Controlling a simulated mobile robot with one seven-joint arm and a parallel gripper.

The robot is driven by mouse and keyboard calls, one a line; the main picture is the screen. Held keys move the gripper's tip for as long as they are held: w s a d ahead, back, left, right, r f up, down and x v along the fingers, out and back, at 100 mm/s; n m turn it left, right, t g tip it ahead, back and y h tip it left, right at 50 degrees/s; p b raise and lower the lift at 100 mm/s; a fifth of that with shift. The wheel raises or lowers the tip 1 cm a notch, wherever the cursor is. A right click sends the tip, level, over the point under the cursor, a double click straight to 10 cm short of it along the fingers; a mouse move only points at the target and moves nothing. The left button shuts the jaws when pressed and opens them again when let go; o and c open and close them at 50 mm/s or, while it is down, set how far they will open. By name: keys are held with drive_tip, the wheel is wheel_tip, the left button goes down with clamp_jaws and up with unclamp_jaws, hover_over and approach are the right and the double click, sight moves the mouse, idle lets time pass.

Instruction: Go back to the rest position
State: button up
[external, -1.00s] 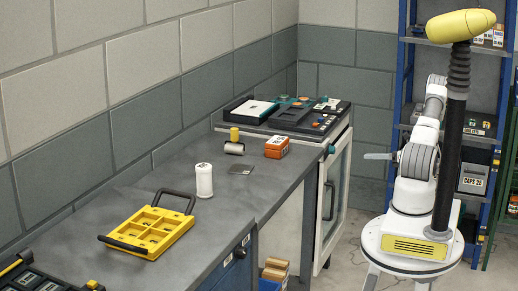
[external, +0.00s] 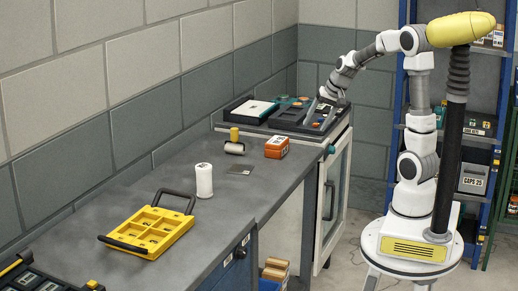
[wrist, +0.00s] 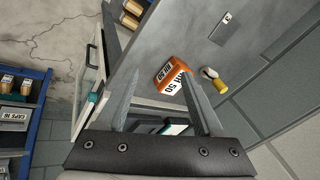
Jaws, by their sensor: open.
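My gripper (external: 320,113) is over the control-panel end of the counter at the back. Its two fingers point down. In the wrist view my gripper (wrist: 160,76) is open, with a wide gap and nothing between the fingers. An orange box (wrist: 171,77) with a white label shows beyond the fingertips there, apart from them. The same orange box (external: 277,147) stands on the counter to the left of the gripper in the external view.
The dark panel unit (external: 290,119) is under my gripper. A blue shelf rack (external: 399,80) stands behind my arm.

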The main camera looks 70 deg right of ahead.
drive_tip(key=a+r+n+t+h, duration=0.1)
drive_tip(key=a+r+n+t, duration=0.1)
drive_tip(key=a+r+n, duration=0.3)
drive_tip(key=s+a+r+n+p, duration=0.3)
drive_tip(key=s+a+r+p, duration=0.1)
drive_tip(key=s+a, duration=0.4)
drive_tip(key=s+a+r+n+g+y+p, duration=0.1)
drive_tip(key=s+a+r+n+p, duration=0.2)
drive_tip(key=s+a, duration=0.4)
drive_tip(key=shift+s+a+r+n+g+p, duration=0.35)
drive_tip(key=shift+a+r+p, duration=0.2)
drive_tip(key=shift+r+p, duration=0.2)
wheel_tip(320, 180, down, 29)
drive_tip(key=b, duration=2.9)
drive_tip(key=shift+o, duration=0.2)
